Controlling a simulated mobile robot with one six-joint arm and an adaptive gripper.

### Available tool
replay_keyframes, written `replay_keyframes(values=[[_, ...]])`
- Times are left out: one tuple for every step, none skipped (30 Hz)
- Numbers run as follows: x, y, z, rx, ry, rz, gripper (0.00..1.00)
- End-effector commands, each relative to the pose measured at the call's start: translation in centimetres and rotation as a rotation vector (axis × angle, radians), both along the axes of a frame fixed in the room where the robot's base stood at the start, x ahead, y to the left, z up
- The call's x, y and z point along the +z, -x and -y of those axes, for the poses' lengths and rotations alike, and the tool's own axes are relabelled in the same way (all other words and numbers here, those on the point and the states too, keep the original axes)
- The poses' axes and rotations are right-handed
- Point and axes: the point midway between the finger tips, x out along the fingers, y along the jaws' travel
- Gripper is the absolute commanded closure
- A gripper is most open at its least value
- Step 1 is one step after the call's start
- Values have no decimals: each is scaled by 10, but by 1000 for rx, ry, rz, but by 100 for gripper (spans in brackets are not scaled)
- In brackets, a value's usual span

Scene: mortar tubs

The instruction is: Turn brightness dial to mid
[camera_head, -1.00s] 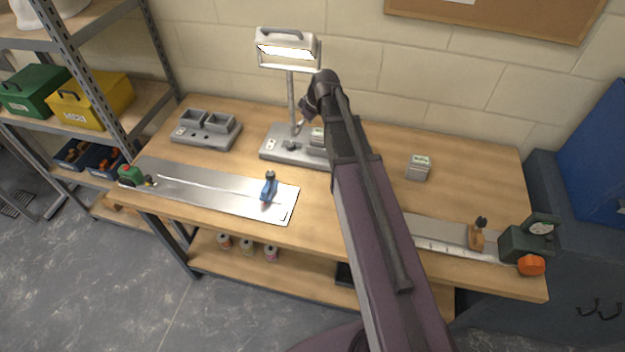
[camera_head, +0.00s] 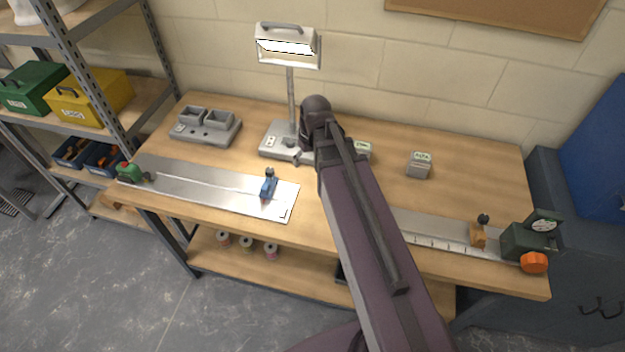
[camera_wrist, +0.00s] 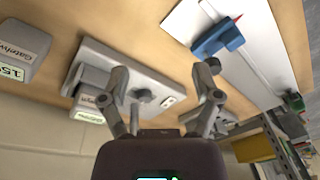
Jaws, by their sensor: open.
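The lamp (camera_head: 288,45) stands at the back of the bench with its lit head on a post. Its grey base (camera_head: 269,141) carries a small dark dial (camera_head: 290,141), partly beside my wrist in the head view. In the wrist view, the base (camera_wrist: 135,62) lies across the middle, and the dial (camera_wrist: 141,96) shows between my fingers. My gripper (camera_wrist: 162,98) is open, with a finger on each side of the dial's place in the picture. I cannot tell whether either touches it.
A grey double-tub block (camera_head: 207,126) stands left of the lamp. Small labelled boxes (camera_head: 419,166) stand to the right. A metal plate with a blue slider (camera_head: 268,188) lies in front, and another track with an orange knob (camera_head: 534,262) lies right. Bench wood between is clear.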

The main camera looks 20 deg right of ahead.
Motion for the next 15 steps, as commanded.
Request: replay_keyframes(values=[[-2, 10, -1, -18, 9, -10, 19], [-2, 15, -1, -32, 14, -16, 19], [-3, 20, -2, -49, 20, -23, 19], [-3, 24, -2, -62, 25, -27, 19], [-4, 28, -3, -74, 30, -32, 19], [-4, 34, -3, -92, 38, -39, 19], [-5, 38, -4, -104, 43, -44, 19], [-5, 42, -4, -116, 47, -49, 19], [-6, 46, -4, -133, 54, -55, 19], [-6, 50, -4, -143, 59, -59, 19], [-7, 53, -4, -155, 64, -63, 19], [-7, 57, -5, -169, 70, -67, 19], [-7, 59, -5, -179, 74, -70, 19], [-7, 62, -5, -187, 77, -72, 19], [-8, 64, -5, -197, 80, -75, 19]])
